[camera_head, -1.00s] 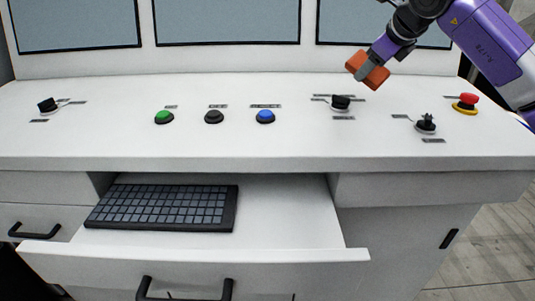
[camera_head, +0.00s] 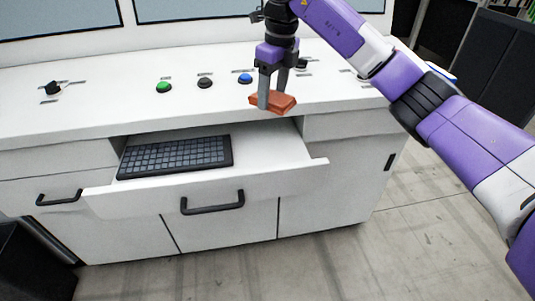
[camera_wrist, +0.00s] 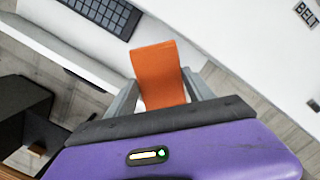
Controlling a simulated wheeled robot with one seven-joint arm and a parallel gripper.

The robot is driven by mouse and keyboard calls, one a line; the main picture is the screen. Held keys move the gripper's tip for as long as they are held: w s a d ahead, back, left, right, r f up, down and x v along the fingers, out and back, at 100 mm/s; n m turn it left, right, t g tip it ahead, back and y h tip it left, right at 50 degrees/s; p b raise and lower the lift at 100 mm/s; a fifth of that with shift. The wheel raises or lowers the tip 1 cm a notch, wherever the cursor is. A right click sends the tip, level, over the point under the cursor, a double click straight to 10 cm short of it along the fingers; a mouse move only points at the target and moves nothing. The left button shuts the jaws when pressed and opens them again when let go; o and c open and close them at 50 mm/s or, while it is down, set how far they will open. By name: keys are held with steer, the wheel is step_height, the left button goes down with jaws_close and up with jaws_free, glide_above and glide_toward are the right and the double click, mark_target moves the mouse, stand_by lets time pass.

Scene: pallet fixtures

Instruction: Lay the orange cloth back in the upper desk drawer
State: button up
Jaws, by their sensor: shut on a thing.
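The orange cloth (camera_head: 274,103) is a small folded block held between the fingertips of my gripper (camera_head: 274,98). It also shows in the wrist view (camera_wrist: 160,75), between the two grey fingers. My gripper points down and is shut on it. In the head view the cloth appears over the front part of the desktop, right of the open drawer's keyboard; its height above the desk is hard to tell. The upper desk drawer (camera_head: 265,150) is pulled open. A dark keyboard (camera_head: 175,156) lies in its left part, and its right part is bare white.
The white desktop (camera_head: 120,95) carries a green button (camera_head: 163,87), a black button (camera_head: 204,82) and a blue button (camera_head: 245,78). A black knob (camera_head: 54,88) stands at the left. A dark box (camera_head: 30,262) stands on the floor at lower left.

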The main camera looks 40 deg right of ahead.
mark_target(271, 159)
step_height(271, 159, down, 19)
steer(key=shift+f+p, duration=0.1)
steer(key=shift+p, duration=0.8)
steer(key=shift+f, duration=0.1)
steer(key=o, duration=1.2)
steer(key=r, duration=0.4)
steer(key=s+r+b, duration=0.1)
steer(key=r, duration=0.7)
steer(key=shift+s+d+r+b, duration=0.15)
steer(key=shift+s+b, duration=0.1)
steer(key=shift+b, duration=0.15)
